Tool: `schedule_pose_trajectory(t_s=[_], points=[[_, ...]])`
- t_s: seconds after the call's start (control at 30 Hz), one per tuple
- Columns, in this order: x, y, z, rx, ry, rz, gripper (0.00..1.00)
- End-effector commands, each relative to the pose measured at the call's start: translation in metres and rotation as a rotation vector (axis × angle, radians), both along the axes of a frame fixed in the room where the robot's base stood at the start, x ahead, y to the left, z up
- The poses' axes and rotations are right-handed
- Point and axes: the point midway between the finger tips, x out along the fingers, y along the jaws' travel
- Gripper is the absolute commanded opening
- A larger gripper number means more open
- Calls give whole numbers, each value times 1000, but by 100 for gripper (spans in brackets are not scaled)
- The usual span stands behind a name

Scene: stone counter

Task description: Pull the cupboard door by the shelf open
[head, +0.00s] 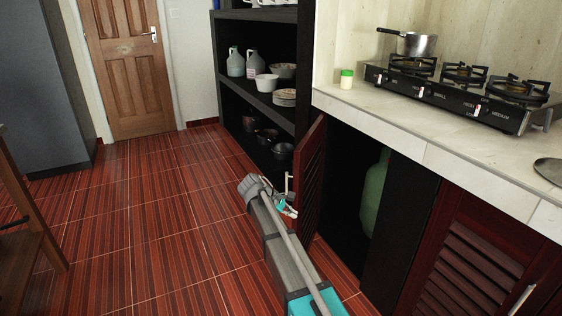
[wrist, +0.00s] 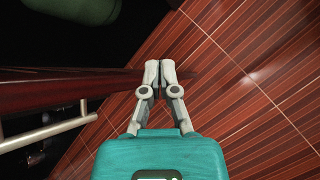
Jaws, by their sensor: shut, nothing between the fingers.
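The cupboard door (head: 311,180) by the shelf is dark red and slatted. It stands swung out from the counter, with the dark inside of the cupboard showing. In the wrist view the door (wrist: 70,92) is seen along its edge, with a silver bar handle (wrist: 48,132) on its lower-side face. My gripper (wrist: 160,72) is shut and empty, its fingertips at the free edge of the door, off the handle. I cannot tell whether they touch the edge. In the head view my gripper (head: 286,208) is small and partly hidden by my arm.
A green gas bottle (head: 374,193) stands inside the cupboard. The black shelf (head: 262,104) with jugs, bowls and pots is beside the door. A stove (head: 460,90) and pan sit on the counter (head: 430,150). The tiled floor (head: 150,210) to the left is clear.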

Motion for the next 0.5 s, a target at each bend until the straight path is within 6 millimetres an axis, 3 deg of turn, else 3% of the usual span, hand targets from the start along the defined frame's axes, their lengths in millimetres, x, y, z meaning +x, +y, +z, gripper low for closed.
schedule_pose_trajectory(t_s=[0.03,0.2,0.3,0.5], points=[[-31,-23,-1,63,-31,-64,0],[-99,-68,-14,285,-146,-310,0],[-138,-84,-19,407,-206,-465,0],[-189,-98,-23,572,-281,-703,0]])
